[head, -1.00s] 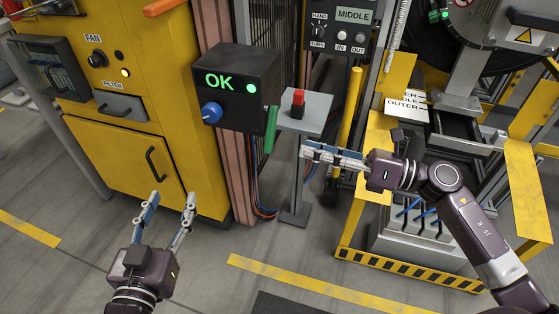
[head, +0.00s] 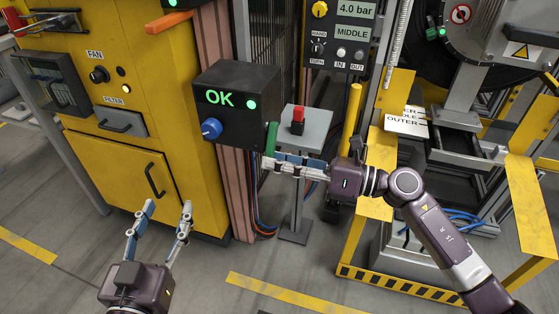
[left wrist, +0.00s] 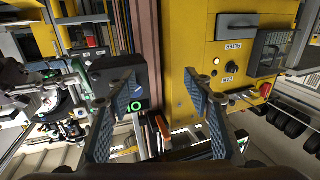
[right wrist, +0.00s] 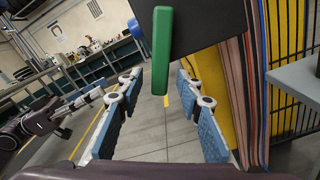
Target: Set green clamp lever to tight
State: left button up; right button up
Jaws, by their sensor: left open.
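The green clamp lever (head: 271,138) hangs downward on the right side of a black box (head: 238,119) whose display reads OK beside a lit green light. My right gripper (head: 268,163) is open, with its fingertips at the lever's lower end in the head view. In the right wrist view the lever (right wrist: 162,50) appears between the two open fingers (right wrist: 160,84), with space on each side; I cannot tell whether they touch it. My left gripper (head: 167,208) is open and empty, low in front of the yellow cabinet, and its spread fingers also show in the left wrist view (left wrist: 161,85).
A blue knob (head: 211,128) is on the box's front. A red button (head: 298,114) stands on a grey pedestal (head: 314,124) just behind my right gripper. The yellow cabinet (head: 115,170) is at left, a yellow-framed machine (head: 524,195) at right. The floor in front is clear.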

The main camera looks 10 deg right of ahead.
grip_shut()
dwell(0.3)
